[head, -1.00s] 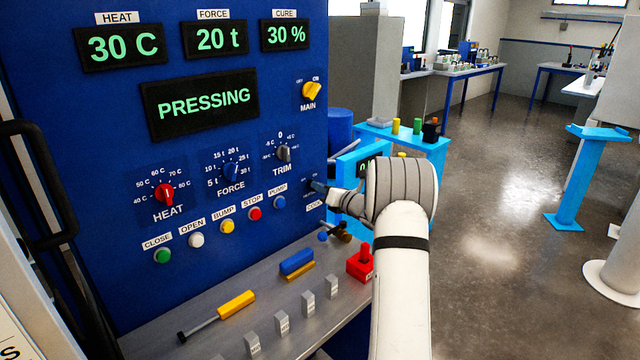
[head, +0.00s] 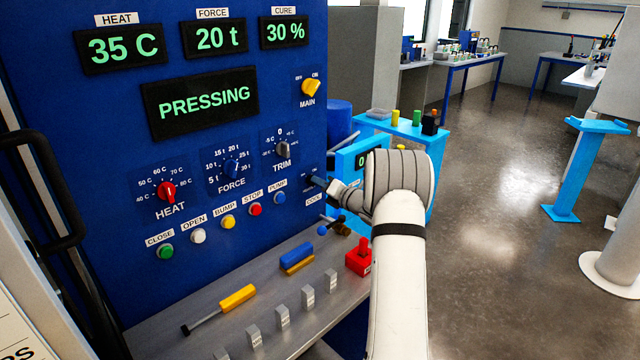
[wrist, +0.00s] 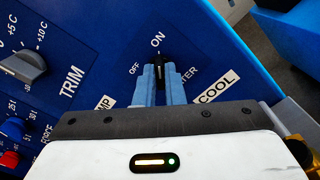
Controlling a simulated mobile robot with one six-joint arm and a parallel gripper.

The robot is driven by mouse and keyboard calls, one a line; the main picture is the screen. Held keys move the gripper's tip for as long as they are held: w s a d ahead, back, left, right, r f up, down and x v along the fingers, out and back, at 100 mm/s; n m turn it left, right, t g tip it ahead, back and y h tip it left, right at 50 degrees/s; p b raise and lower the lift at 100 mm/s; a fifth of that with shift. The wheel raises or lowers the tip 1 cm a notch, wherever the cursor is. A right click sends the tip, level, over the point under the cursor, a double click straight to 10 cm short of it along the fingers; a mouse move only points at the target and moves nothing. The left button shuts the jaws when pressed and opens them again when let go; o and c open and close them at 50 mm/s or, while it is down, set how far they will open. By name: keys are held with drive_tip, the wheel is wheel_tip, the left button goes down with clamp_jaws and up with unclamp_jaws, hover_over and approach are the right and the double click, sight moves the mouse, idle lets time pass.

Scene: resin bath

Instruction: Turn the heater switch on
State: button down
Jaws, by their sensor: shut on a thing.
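The heater switch (wrist: 166,62) is a small black knob on the blue press panel, partly hidden between my blue-grey fingertips. Its visible end points toward the ON mark (wrist: 158,39), with the OFF mark (wrist: 134,68) to its left. The HEATER label is partly covered by my fingers. My gripper (wrist: 165,72) is shut on the switch. In the head view my gripper (head: 319,183) reaches the panel's right edge, and the switch is hard to make out there.
The HEAT display (head: 123,47) reads 35 C; the status display (head: 201,103) reads PRESSING. The TRIM knob (head: 282,149) and the blue PUMP button (head: 280,198) are close to my gripper. A grey shelf (head: 225,325) with tools lies below. A light-blue stand (head: 380,128) is behind my arm.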

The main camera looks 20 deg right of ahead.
drive_tip(key=shift+f, duration=0.1)
drive_tip(key=c, duration=1.5)
unclamp_jaws()
drive_tip(key=shift+s, duration=0.1)
drive_tip(key=b+v, duration=0.1)
drive_tip(key=v, duration=0.6)
drive_tip(key=shift+s+d, duration=0.15)
drive_tip(key=shift+s, duration=0.15)
